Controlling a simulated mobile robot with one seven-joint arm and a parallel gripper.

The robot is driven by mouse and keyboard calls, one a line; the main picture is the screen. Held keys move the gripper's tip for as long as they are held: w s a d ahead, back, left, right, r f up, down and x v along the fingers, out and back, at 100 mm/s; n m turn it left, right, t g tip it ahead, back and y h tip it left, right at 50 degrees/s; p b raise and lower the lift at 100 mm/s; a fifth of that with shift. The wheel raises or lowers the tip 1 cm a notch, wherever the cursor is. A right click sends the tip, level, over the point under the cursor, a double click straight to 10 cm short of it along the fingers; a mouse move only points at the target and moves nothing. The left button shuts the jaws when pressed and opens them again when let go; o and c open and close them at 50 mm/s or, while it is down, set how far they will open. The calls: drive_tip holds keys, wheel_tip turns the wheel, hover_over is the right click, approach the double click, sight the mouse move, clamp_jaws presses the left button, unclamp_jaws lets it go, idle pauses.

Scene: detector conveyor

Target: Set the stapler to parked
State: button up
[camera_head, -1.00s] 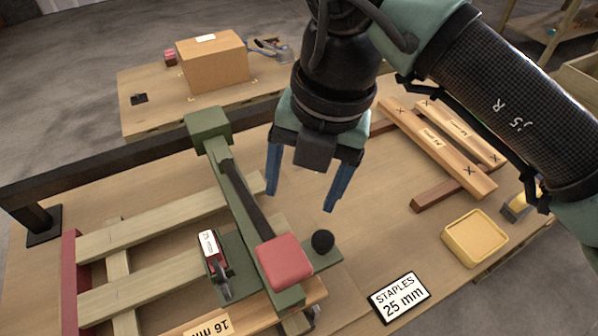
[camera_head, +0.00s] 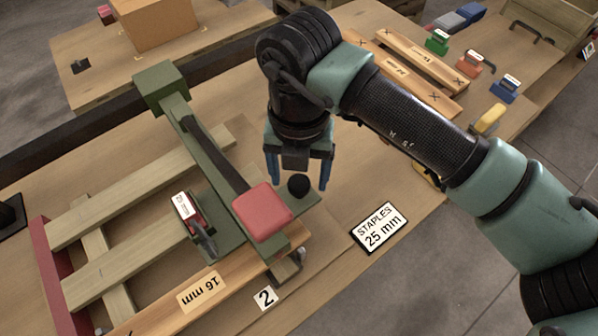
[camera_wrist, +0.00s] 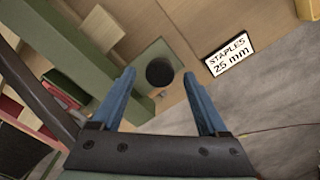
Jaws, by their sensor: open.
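The stapler is a green arm-like machine (camera_head: 207,149) on the workbench, with a dark lever, a red pad (camera_head: 262,211) at its front end and a green base plate. A black ball knob (camera_head: 299,186) stands on the plate just right of the red pad. My gripper (camera_head: 299,180) is open and points down over the knob, one blue finger on each side in the picture. In the wrist view the knob (camera_wrist: 160,72) shows between and beyond the fingertips; I cannot tell whether they touch it. The knob's lower part is hidden.
A wooden pallet frame (camera_head: 120,262) lies under the stapler. A red-and-white labelled block (camera_head: 187,214) sits left of the arm. A "STAPLES 25 mm" sign (camera_head: 379,228) lies to the right. Several coloured staple boxes (camera_head: 437,42) stand at the back right.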

drive_tip(key=shift+f, duration=0.35)
clamp_jaws()
idle(1.2)
